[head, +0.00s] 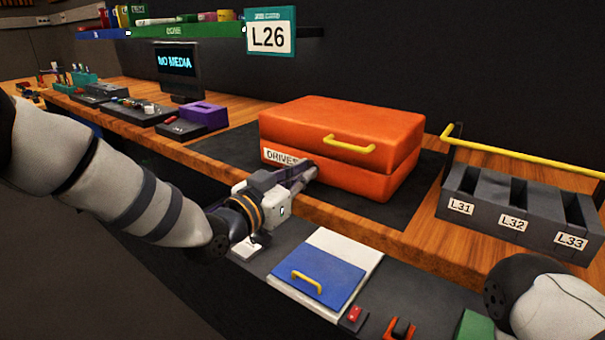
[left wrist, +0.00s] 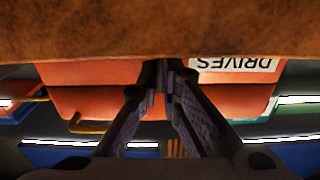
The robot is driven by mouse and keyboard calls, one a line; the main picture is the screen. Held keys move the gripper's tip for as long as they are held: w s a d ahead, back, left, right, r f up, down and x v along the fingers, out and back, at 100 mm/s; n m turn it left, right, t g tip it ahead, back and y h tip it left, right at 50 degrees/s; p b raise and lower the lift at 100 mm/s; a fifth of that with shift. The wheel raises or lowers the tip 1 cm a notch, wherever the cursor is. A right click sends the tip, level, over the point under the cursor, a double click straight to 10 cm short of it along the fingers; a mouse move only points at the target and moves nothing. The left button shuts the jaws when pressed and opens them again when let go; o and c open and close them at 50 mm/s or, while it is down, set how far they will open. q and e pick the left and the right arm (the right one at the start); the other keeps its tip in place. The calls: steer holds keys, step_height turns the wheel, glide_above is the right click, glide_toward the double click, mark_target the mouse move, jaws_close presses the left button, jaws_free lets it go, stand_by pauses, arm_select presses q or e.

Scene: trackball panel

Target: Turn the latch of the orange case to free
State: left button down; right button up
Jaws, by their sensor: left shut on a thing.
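The orange case (head: 335,140) lies shut on a dark mat, with a yellow handle (head: 348,144) on its upper part and a "DRIVES" label (head: 281,157) low on its front. My left gripper (head: 308,170) reaches the case's front just beside the label. Its fingers are closed together there, shut on the small latch, which the fingertips mostly hide, so its angle cannot be told. The left wrist view shows the case (left wrist: 90,88) and label (left wrist: 233,64) upside down, with my left gripper's fingertips (left wrist: 168,72) at the front face. My right gripper is out of view.
The wooden table edge (head: 345,221) runs just below my left gripper. A lower panel holds a blue flap (head: 318,278) and red switches. A dark bin rack (head: 515,212) with a yellow bar stands at right. A purple block (head: 203,113) and a screen stand at left.

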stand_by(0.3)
arm_select(q)
steer(key=c, duration=2.1)
jaws_free()
steer(key=shift+o, duration=0.2)
steer(key=v, duration=1.2)
